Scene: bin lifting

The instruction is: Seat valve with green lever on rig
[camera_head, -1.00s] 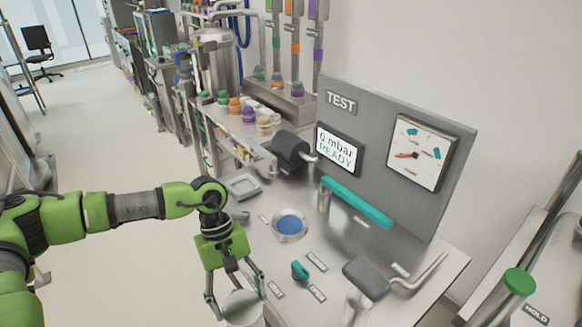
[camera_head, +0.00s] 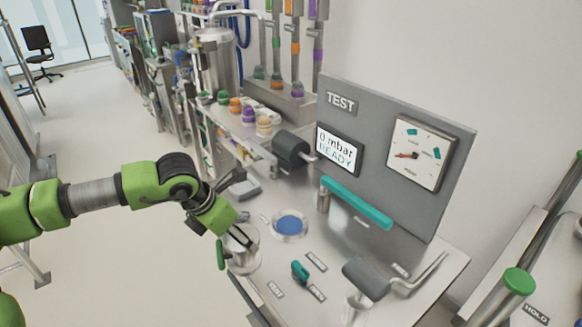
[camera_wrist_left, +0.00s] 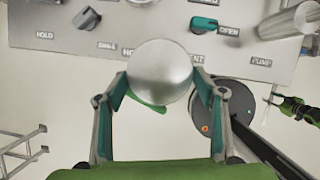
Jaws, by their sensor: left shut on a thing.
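The valve (camera_head: 243,258) is a silver, round-bodied piece with a green lever (camera_head: 220,255) hanging at its left side. My left gripper (camera_head: 240,237) is shut on the valve and holds it at the bench's left front edge, left of and nearer than the blue round seat. In the left wrist view the valve's round silver face (camera_wrist_left: 160,70) lies between the two fingers, with part of the green lever below it. The rig (camera_head: 440,262) is a steel bench with a grey TEST panel; its seat is a metal ring (camera_head: 290,224) with a blue centre, empty.
A teal knob (camera_head: 300,271) stands on the bench in front of the ring. A teal bar (camera_head: 357,203) lies before the panel, whose screen (camera_head: 338,150) reads 0 mbar READY. A grey-handled lever (camera_head: 366,277) is at the right.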

